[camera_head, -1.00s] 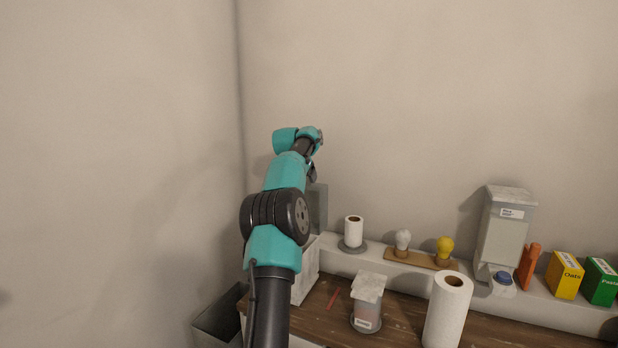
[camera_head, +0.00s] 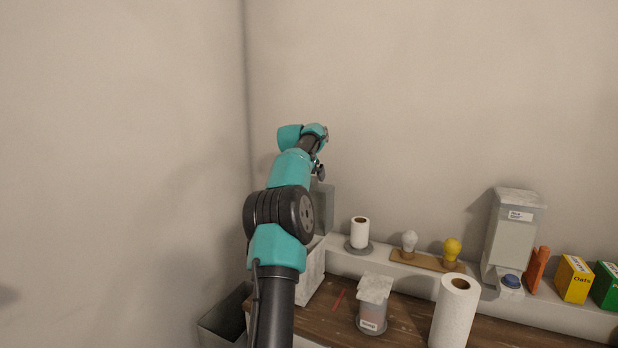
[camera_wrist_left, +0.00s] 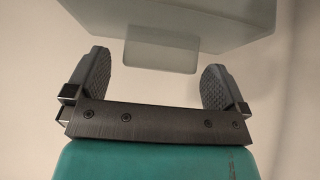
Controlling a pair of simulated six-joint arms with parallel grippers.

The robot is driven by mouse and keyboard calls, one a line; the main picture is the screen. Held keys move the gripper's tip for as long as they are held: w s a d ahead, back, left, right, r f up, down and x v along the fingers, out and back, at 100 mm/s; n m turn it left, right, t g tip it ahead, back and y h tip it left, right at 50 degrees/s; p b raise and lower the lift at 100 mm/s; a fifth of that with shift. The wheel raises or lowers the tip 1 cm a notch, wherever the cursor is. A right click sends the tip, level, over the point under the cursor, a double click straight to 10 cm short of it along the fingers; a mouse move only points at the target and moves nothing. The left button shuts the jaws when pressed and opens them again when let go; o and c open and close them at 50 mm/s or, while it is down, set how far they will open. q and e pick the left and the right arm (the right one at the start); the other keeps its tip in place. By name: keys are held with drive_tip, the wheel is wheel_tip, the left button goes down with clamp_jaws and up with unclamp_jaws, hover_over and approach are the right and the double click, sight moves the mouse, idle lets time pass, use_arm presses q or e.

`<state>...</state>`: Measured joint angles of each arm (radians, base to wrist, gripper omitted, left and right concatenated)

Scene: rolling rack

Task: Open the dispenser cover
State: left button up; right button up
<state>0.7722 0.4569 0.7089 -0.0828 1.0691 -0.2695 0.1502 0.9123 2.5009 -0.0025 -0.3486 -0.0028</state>
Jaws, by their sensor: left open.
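A grey box-shaped dispenser (camera_head: 324,208) hangs at the wall behind my left arm in the head view, partly hidden by the arm. In the left wrist view, a pale grey-green box (camera_wrist_left: 195,18), which looks like this dispenser, fills the top, with a flat tab (camera_wrist_left: 160,56) hanging from its lower edge. My left gripper (camera_wrist_left: 157,72) is open, its two fingers on either side of the tab, with gaps on both sides. Nothing is held. In the head view the wrist hides most of its fingers. My right gripper is not in view.
A second grey dispenser (camera_head: 512,236) with a label hangs further right. The ledge bears a paper roll (camera_head: 360,231), two bulbs on a wooden base (camera_head: 428,261) and a yellow box (camera_head: 573,279). A lidded jar (camera_head: 373,305) and large roll (camera_head: 454,312) stand on the wooden top.

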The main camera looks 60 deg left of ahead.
use_arm(q)
drive_tip(key=v, duration=1.6)
drive_tip(key=shift+f, duration=0.1)
